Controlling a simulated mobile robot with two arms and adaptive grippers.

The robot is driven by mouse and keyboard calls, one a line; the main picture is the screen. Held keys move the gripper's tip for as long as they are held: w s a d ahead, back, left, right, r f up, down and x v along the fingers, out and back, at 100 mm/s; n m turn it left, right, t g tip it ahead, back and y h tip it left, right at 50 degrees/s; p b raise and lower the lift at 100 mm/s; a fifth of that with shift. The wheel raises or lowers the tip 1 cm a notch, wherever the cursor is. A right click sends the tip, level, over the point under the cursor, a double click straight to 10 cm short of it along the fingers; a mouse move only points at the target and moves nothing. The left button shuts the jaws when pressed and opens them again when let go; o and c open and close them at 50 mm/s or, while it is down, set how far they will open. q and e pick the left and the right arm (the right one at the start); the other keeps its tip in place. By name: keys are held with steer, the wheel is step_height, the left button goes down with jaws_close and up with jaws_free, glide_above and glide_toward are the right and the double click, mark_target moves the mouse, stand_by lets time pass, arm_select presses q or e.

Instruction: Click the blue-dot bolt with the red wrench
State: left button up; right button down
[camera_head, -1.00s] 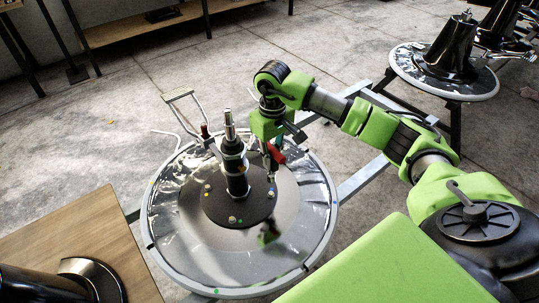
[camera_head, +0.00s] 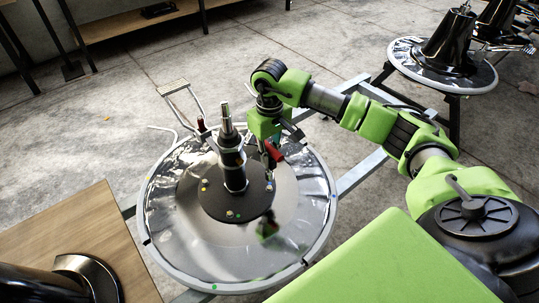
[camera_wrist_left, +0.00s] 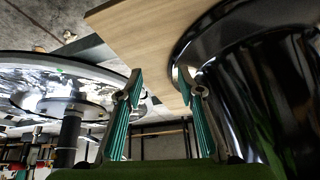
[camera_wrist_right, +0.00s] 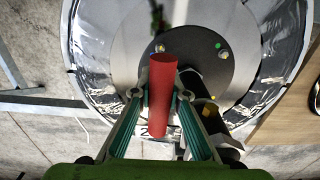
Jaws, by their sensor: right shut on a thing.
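My right gripper (camera_head: 268,138) is shut on the red wrench (camera_head: 273,152), just right of the black column (camera_head: 233,160) of the round chair base (camera_head: 165,262). The right wrist view shows the wrench's red handle (camera_wrist_right: 162,95) between the fingers. Its far end is hidden. Bolts with small coloured dots ring the dark hub plate (camera_head: 215,205); one bolt (camera_wrist_right: 222,56) has a green dot beside it in the right wrist view. My left gripper (camera_wrist_left: 158,85) is open and empty in the left wrist view.
A wooden tabletop (camera_head: 90,230) with a dark, shiny part (camera_head: 85,275) is at the lower left. A metal footrest (camera_head: 172,88) stands behind the base. Another chair base (camera_head: 445,65) is at the upper right. Grey frame bars pass beneath the base.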

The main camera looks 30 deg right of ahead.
mark_target(269, 172)
steer(key=shift+f, duration=0.4)
steer(key=shift+f+b, duration=0.4)
steer(key=shift+b, duration=0.15)
steer(key=shift+f+b, duration=0.3)
steer(key=shift+f, duration=0.4)
steer(key=shift+f+b, duration=0.55)
steer(key=shift+b, duration=0.15)
arm_select(q)
steer(key=w+d+r+t+h, duration=0.2)
steer(key=w+d+r+t, duration=0.2)
steer(key=w+r+t, duration=0.4)
steer(key=w+r, duration=0.3)
steer(key=w, duration=0.1)
steer(key=shift+w+d+r+m, duration=0.15)
steer(key=shift+d+m, duration=0.15)
steer(key=shift+d, duration=0.05)
steer(key=shift+w+d+r+t, duration=0.15)
steer(key=shift+w+r+t, duration=0.1)
steer(key=shift+r+t, duration=0.25)
steer(key=shift+w+d+r+t+h+b, duration=0.1)
steer(key=shift+r+t+h+b, duration=0.1)
steer(key=shift+r, duration=0.25)
steer(key=shift+w+d+r+t+h+b, duration=0.1)
steer(key=shift+w+r+t+h, duration=0.1)
steer(key=shift+r, duration=0.3)
steer(key=shift+w+d+r+t+h+b, duration=0.1)
steer(key=shift+r+t, duration=0.1)
steer(key=shift+r, duration=0.25)
arm_select(e)
steer(key=shift+f, duration=0.35)
